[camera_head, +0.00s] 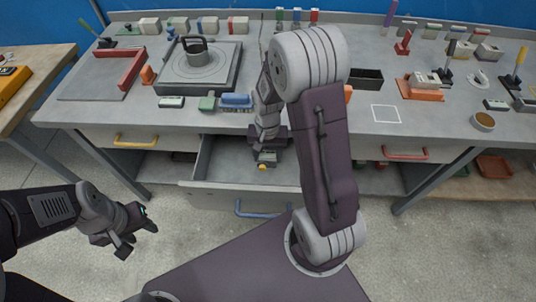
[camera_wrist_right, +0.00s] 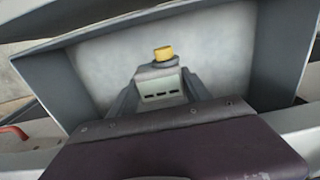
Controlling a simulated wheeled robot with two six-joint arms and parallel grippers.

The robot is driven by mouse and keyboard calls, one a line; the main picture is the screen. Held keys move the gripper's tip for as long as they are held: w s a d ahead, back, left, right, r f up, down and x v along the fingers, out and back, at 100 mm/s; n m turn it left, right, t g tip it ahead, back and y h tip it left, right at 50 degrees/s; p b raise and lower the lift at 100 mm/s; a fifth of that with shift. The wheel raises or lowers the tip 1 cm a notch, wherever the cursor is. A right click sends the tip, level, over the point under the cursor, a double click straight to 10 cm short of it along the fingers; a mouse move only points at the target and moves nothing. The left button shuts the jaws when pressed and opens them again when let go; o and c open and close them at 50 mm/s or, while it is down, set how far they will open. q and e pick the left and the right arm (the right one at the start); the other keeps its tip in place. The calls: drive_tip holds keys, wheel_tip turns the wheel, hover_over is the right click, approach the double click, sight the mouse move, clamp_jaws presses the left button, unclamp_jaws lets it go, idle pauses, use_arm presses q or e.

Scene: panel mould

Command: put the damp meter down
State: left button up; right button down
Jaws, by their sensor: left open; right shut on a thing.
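The damp meter (camera_wrist_right: 160,88) is a small grey body with dark slots and a yellow cap. In the right wrist view it sits between the fingers of my right gripper (camera_wrist_right: 160,98), which is shut on it. In the head view my right gripper (camera_head: 267,156) is inside the open drawer (camera_head: 224,165), with the yellow cap showing below it. The meter appears over the drawer's bare floor; I cannot tell whether it touches it. My left gripper (camera_head: 138,228) is open and empty, low over the floor in front of the bench.
The open drawer has a blue handle (camera_head: 262,212) and looks otherwise empty. The bench top (camera_head: 285,112) above holds several tools and blocks, a square plate with a round lid (camera_head: 200,65), a black tray (camera_head: 366,79) and a white outlined square (camera_head: 386,113).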

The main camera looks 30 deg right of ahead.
drive_tip(key=shift+f, duration=0.2)
drive_tip(key=shift+a, duration=0.15)
wheel_tip(320, 180, down, 6)
drive_tip(key=shift+w+f+b, duration=0.1)
drive_tip(key=shift+b, duration=0.6)
wheel_tip(320, 180, down, 3)
drive_tip(key=shift+a+b, duration=0.15)
drive_tip(key=shift+b, duration=0.35)
drive_tip(key=shift+f, duration=0.35)
